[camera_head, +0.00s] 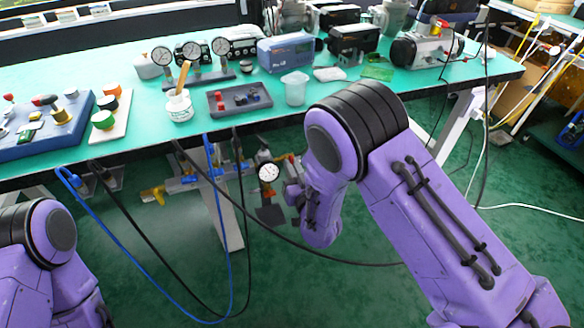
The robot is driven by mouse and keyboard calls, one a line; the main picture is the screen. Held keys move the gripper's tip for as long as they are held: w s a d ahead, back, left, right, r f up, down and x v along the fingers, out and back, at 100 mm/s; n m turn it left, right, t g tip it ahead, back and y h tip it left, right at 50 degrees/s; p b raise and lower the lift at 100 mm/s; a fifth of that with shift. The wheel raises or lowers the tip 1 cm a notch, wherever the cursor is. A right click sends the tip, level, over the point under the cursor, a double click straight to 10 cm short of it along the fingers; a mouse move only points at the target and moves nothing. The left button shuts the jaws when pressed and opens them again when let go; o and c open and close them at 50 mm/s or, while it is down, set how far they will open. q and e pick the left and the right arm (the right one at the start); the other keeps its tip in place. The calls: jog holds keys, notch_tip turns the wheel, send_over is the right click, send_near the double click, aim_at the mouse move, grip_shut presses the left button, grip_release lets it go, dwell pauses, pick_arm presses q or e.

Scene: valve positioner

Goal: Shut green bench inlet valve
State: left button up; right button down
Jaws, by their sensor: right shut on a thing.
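The green bench (135,160) fills the middle of the view. Under its front edge runs a pipe line with a round white gauge (268,172) and, at its right end, the inlet valve with a small red part (292,159) showing. My right gripper (291,192) is beneath the bench at that end of the line, just right of the gauge. It is shut on the valve's handle, which is mostly hidden by the gripper and wrist. My left arm shows at the lower left, and its gripper is out of the picture.
A yellow-handled valve (153,195) sits at the pipe line's left end. Blue hose (110,253) and black cables hang in front of the bench leg (228,225). Gauges, a white cup (295,88) and a grey tray (225,102) stand on top.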

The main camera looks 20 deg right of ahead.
jog(key=shift+n, duration=0.7)
jog(key=shift+f, duration=0.1)
jog(key=c, duration=1.2)
grip_release()
